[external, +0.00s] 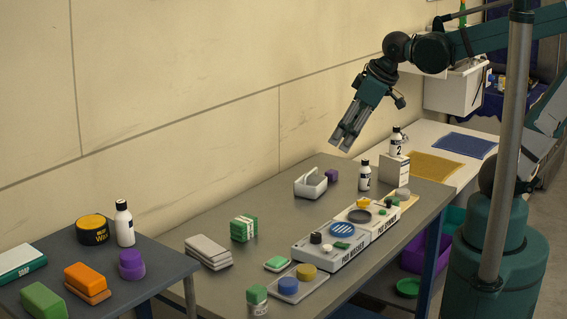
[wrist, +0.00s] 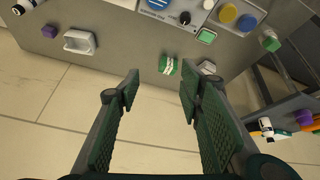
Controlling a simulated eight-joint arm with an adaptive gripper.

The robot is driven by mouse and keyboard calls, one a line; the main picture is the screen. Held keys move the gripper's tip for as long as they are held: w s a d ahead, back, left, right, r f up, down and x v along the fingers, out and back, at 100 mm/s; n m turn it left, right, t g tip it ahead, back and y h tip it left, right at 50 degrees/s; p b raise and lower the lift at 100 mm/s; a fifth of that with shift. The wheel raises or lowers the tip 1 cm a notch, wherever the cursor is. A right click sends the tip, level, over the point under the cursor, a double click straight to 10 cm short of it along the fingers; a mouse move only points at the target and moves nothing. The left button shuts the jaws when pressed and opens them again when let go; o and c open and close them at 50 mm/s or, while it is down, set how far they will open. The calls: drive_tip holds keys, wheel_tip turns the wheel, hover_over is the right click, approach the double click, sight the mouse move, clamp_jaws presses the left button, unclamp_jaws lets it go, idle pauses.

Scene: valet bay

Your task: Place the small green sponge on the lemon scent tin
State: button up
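A small green block with a pale edge (external: 277,263), which looks like the small green sponge, lies on the grey table; it also shows in the wrist view (wrist: 206,36). A yellow round tin (external: 306,271), probably the lemon scent tin, stands beside a blue tin (external: 288,285) on a pale tray (external: 313,286). The yellow tin shows in the wrist view (wrist: 248,22) too. Labels on the tins are not readable. My gripper (external: 344,140) is high above the table's back part, well away from both. Its fingers (wrist: 160,85) are apart with nothing between them.
Labelled washer units (external: 330,252) lie to the right. A white caddy (external: 310,184) and bottle (external: 364,175) are behind. The wall (external: 200,80) borders the table's back.

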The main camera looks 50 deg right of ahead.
drive_tip(key=s+d+m+t, duration=0.1)
drive_tip(key=s+d+m, duration=0.2)
drive_tip(key=d, duration=0.4)
drive_tip(key=shift+s+d+r+m+t+h, duration=0.3)
drive_tip(key=shift+s+m+h, duration=0.1)
drive_tip(key=shift+s, duration=0.3)
drive_tip(key=shift+f, duration=0.1)
wheel_tip(320, 180, down, 9)
drive_tip(key=b, duration=0.9)
idle(0.4)
